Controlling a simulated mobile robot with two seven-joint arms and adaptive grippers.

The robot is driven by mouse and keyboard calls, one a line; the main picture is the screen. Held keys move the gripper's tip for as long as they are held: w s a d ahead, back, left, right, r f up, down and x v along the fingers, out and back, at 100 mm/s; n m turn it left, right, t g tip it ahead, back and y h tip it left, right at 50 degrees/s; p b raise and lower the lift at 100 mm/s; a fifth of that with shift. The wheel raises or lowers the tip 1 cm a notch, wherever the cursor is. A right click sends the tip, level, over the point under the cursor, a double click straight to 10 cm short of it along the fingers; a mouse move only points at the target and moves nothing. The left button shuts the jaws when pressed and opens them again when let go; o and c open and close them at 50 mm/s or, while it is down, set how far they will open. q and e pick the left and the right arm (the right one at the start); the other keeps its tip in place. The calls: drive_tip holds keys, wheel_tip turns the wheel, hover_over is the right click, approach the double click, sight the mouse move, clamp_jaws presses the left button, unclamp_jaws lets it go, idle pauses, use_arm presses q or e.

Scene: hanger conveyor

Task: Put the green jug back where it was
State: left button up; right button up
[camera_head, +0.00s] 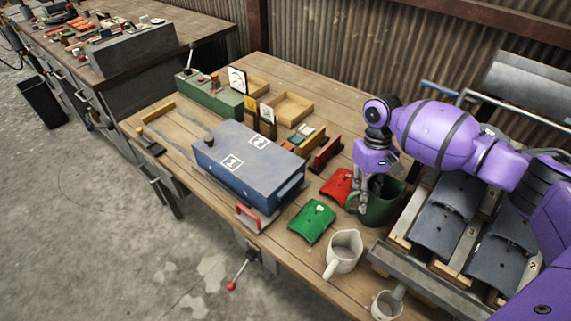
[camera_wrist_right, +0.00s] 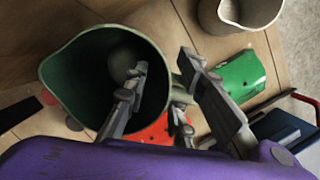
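The dark green jug (camera_head: 380,210) stands on the wooden workbench, at the left of the angled rack. My right gripper (camera_head: 361,200) points down at the jug's left rim. In the right wrist view the jug (camera_wrist_right: 62,85) opens toward the camera. One finger of the right gripper (camera_wrist_right: 162,68) lies over the jug's mouth and the other is outside, with the rim and handle between them. The fingers look spread, with a gap between them. Whether they touch the jug is hard to tell. My left gripper is not in view.
A red part (camera_head: 337,188) and a green part (camera_head: 311,221) lie left of the jug. A pale jug (camera_head: 343,253) and a smaller pale cup (camera_head: 386,305) stand in front. A blue box (camera_head: 247,170) fills the bench's middle. The rack (camera_head: 440,285) is close at right.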

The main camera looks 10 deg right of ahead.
drive_tip(key=v, duration=1.2)
drive_tip(key=shift+r, duration=0.1)
